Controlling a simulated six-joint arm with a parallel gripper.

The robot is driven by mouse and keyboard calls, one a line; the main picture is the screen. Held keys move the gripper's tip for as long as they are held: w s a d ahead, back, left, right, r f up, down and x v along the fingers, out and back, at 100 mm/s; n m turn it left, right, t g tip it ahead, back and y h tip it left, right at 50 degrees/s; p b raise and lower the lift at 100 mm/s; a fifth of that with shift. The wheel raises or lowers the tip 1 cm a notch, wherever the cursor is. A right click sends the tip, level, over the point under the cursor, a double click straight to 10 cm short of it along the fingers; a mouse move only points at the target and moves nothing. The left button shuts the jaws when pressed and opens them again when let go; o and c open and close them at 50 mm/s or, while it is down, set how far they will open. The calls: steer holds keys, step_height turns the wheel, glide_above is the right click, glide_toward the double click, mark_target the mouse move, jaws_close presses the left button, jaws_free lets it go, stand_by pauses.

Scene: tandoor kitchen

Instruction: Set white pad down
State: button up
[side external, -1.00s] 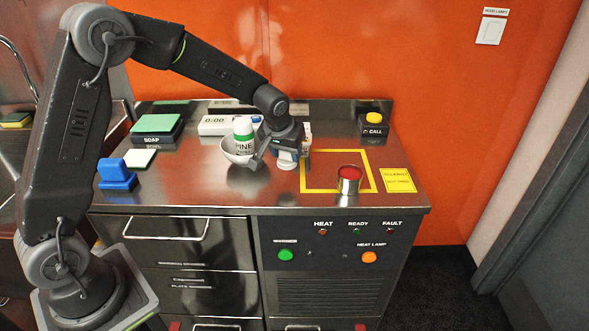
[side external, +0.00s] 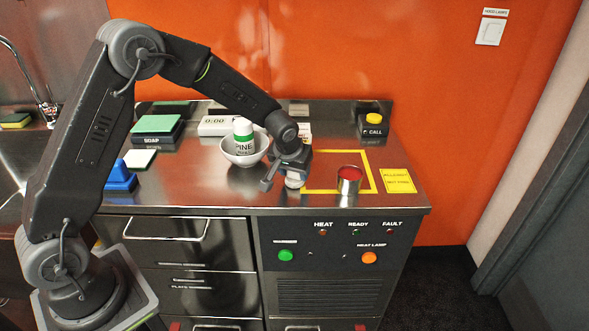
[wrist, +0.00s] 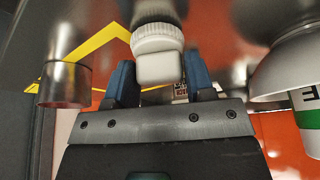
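My gripper (wrist: 160,88) is shut on the white pad (wrist: 158,68), a white block with a ribbed round rim, with one dark blue finger on each side. In the side view my gripper (side external: 291,174) is low over the counter, and the white pad (side external: 293,182) shows below it, just left of the yellow square outline. The pad's underside is hidden, and I cannot tell if it touches the steel. The yellow outline (side external: 369,170) is on the counter to the right.
A red-topped can (side external: 349,182) stands at the outline's front edge. A white bowl (side external: 242,158) holding a green-and-white bottle (side external: 243,136) is left of my gripper. The call button (side external: 374,125) is behind.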

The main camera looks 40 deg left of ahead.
steer(key=o, duration=0.4)
steer(key=shift+c, duration=0.2)
steer(key=v, duration=1.2)
steer(key=s+d+r+m, duration=0.1)
steer(key=s+r, duration=0.3)
steer(key=s, duration=0.3)
steer(key=s+r+m, duration=0.1)
steer(key=s+r, duration=0.4)
steer(key=s, duration=0.1)
steer(key=s+d+m+t+h, duration=0.1)
steer(key=s+m, duration=0.1)
steer(key=s, duration=1.1)
steer(key=shift+s+d+f+h, duration=0.2)
steer(key=shift+s+d+h, duration=0.1)
steer(key=shift+d+h, duration=0.1)
